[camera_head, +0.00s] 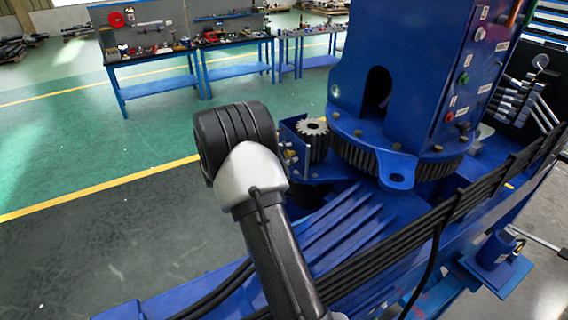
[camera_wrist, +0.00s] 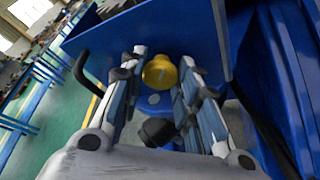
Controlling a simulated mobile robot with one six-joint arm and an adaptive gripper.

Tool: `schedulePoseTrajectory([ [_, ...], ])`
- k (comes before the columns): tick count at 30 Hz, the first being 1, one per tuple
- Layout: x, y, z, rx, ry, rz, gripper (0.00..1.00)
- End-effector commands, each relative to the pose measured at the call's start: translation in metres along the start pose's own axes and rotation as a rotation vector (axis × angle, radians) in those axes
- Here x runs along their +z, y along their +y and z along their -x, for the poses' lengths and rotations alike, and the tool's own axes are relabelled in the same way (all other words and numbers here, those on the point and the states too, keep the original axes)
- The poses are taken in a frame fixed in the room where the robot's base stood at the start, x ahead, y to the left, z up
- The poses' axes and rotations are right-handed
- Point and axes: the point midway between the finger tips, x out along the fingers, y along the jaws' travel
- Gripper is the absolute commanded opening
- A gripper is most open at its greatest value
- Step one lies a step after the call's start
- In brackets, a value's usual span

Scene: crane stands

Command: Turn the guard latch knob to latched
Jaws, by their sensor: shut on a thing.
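The yellow knob (camera_wrist: 160,72) shows in the middle of the wrist view, in front of a blue panel (camera_wrist: 150,38) that I take to be the guard. My gripper (camera_wrist: 161,66) has one finger on each side of the knob and is shut on it. Any mark showing the knob's angle is too small to read. In the head view my dark arm and grey wrist stand before the crane, and they hide my fingers and the knob. A blue plate (camera_head: 293,146) with small brass fittings stands beside the toothed pinion (camera_head: 312,128).
The blue crane column (camera_head: 395,60) with its large gear ring (camera_head: 420,168) rises right of my arm. Black hoses (camera_head: 400,245) run along the blue base. Blue workbenches (camera_head: 160,70) stand behind. The green floor (camera_head: 130,130) at left is clear.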

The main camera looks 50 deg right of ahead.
Motion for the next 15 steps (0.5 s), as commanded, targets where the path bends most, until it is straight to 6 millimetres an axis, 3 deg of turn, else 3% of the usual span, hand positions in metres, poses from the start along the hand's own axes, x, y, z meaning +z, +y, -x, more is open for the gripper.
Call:
schedulePoseTrajectory([
  [15,-0.0049,-0.0059,-0.0023,0.111,-0.001,-0.266,0.06],
])
